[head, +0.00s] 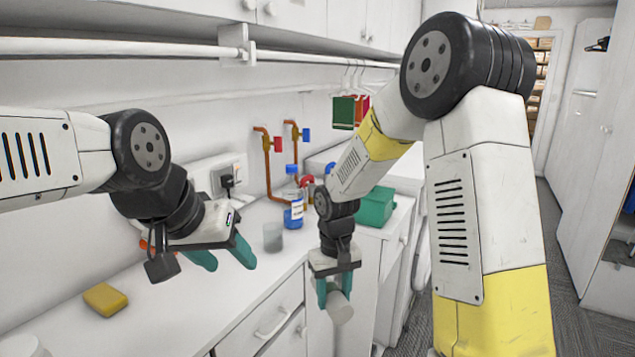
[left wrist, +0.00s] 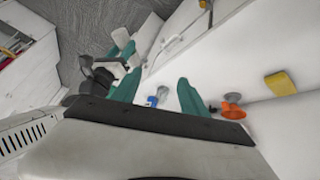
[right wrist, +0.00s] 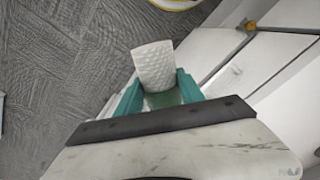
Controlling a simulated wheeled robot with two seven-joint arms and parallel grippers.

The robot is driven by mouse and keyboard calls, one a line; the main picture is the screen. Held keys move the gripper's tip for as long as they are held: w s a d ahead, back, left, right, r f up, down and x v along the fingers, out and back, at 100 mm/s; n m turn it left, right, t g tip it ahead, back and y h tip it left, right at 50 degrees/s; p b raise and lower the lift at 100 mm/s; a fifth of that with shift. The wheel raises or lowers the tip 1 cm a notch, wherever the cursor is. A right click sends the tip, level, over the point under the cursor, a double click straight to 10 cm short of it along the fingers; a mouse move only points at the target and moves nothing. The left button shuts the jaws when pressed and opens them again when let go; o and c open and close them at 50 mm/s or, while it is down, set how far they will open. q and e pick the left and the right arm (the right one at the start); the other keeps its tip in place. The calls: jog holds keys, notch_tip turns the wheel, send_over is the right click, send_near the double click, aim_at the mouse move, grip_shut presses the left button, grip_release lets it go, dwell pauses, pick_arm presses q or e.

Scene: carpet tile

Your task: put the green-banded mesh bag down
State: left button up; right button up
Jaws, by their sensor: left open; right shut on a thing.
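The mesh bag (head: 341,308) is a pale, textured, roughly cylindrical bundle. The right wrist view shows it close up (right wrist: 153,66), with a green part at its lower end between the fingers. My right gripper (head: 338,287) is shut on it and holds it out in front of the drawers, off the counter. Carpet shows beyond it in the right wrist view. My left gripper (head: 222,258) is open and empty above the white counter (head: 180,310). The right gripper and the bag also show small in the left wrist view (left wrist: 121,37).
On the counter are a yellow sponge (head: 106,299), a grey translucent cup (head: 272,237) and a blue-labelled bottle (head: 293,214). An orange item (left wrist: 233,111) lies near the left gripper. A green box (head: 377,206) stands further right. The front middle of the counter is clear.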

jog(key=w+d+f+m, duration=0.3)
jog(key=d+f, duration=0.3)
jog(key=d, duration=0.5)
jog(key=shift+w+d+m, duration=0.15)
jog(key=shift+d+m, duration=0.25)
jog(key=shift+m, duration=0.3)
